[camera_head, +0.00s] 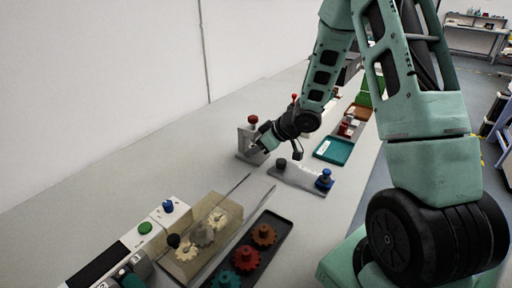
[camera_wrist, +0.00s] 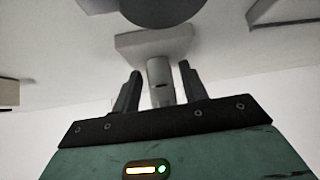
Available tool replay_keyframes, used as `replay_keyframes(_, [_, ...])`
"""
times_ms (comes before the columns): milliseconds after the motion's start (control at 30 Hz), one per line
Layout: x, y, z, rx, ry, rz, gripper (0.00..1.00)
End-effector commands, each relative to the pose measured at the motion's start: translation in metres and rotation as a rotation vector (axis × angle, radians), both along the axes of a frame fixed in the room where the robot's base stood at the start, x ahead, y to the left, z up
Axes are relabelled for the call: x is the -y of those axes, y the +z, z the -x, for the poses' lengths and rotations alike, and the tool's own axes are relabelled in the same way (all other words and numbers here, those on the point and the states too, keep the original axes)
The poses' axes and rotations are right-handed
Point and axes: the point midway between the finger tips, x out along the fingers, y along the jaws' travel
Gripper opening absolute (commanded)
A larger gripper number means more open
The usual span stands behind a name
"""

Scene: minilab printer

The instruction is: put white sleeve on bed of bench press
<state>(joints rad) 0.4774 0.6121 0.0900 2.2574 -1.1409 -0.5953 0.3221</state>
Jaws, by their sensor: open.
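The bench press (camera_head: 243,143) is a small pale grey stand with a red knob on top, at the middle of the bench in the head view. My gripper (camera_head: 262,144) is right at its right side. In the wrist view my gripper (camera_wrist: 158,82) is open, its two dark fingers on either side of a pale grey-white cylinder, which looks like the white sleeve (camera_wrist: 160,75). Gaps show between it and both fingers. Its far end meets or lines up with a pale block (camera_wrist: 140,43); I cannot tell whether they touch. The sleeve is not clear in the head view.
A dark tray (camera_head: 268,254) with coloured gears and a clear-covered box (camera_head: 212,215) stand nearer. Bare bench lies left of the press.

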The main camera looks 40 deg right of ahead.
Motion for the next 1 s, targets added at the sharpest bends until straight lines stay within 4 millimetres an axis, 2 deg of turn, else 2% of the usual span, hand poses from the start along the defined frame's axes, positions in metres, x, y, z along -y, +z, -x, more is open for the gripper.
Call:
replay_keyframes(167, [0.003, 0.01, 0.005, 0.001, -0.001, 0.002, 0.43])
replay_keyframes(500, [0.026, 0.061, 0.047, 0.002, -0.004, 0.002, 0.43])
replay_keyframes(700, [0.036, 0.081, 0.067, 0.002, -0.002, 0.001, 0.43])
replay_keyframes(1000, [0.036, 0.089, 0.074, 0.001, 0.0, 0.008, 0.43])
